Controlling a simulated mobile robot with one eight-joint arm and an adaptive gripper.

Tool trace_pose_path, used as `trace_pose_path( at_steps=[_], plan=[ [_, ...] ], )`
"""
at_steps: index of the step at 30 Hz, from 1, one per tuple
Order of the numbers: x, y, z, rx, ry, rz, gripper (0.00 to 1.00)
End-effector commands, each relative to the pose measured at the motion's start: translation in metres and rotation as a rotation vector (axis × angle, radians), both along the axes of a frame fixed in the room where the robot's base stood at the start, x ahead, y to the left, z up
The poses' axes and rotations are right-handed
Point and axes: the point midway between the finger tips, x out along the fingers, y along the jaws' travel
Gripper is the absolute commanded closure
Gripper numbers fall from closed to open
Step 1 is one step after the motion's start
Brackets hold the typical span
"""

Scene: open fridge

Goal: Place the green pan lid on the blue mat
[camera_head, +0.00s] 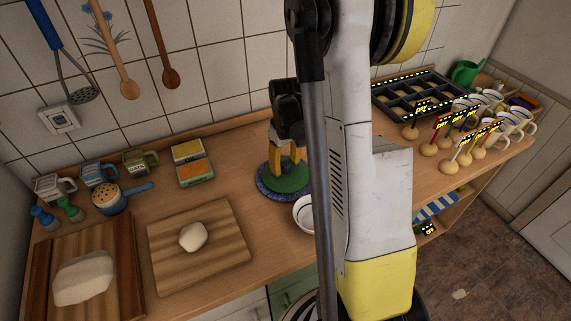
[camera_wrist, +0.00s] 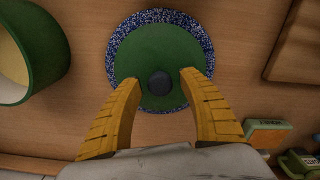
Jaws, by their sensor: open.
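The green pan lid (camera_wrist: 165,50) lies flat on the speckled blue mat (camera_wrist: 117,45), with a blue rim of mat showing around it. The dark round knob of the lid (camera_wrist: 159,83) faces up. My gripper (camera_wrist: 160,78) is open, with its yellow fingers on either side of the knob and a gap on both sides. In the head view the lid (camera_head: 291,183) sits on the mat (camera_head: 266,191), and my gripper (camera_head: 287,158) is right over it, pointing down. My arm hides part of the lid and mat there.
A bowl (camera_head: 303,214) stands close in front; a green-walled container (camera_wrist: 45,45) is left in the wrist view. Small boxes (camera_head: 192,164) and a cutting board (camera_head: 228,255) lie left. A black tray (camera_head: 420,98) stands right. Some counter left of the mat is clear.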

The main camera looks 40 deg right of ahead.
Motion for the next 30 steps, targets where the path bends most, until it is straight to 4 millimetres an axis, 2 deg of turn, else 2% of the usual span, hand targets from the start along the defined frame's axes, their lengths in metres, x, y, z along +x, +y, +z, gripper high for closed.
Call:
trace_pose_path(
  at_steps=[12,15,20,23,25,30],
  plan=[
    [0.0,0.0,0.09,0.0,0.0,0.0,0.52],
    [0.0,0.0,0.105,0.0,0.0,0.0,0.52],
    [0.0,0.002,0.12,-0.002,-0.004,0.001,0.52],
    [-0.002,0.017,0.135,-0.014,-0.029,0.003,0.52],
    [-0.006,0.037,0.15,-0.03,-0.069,0.005,0.52],
    [-0.028,0.104,0.192,-0.066,-0.225,0.006,0.52]
  ],
)
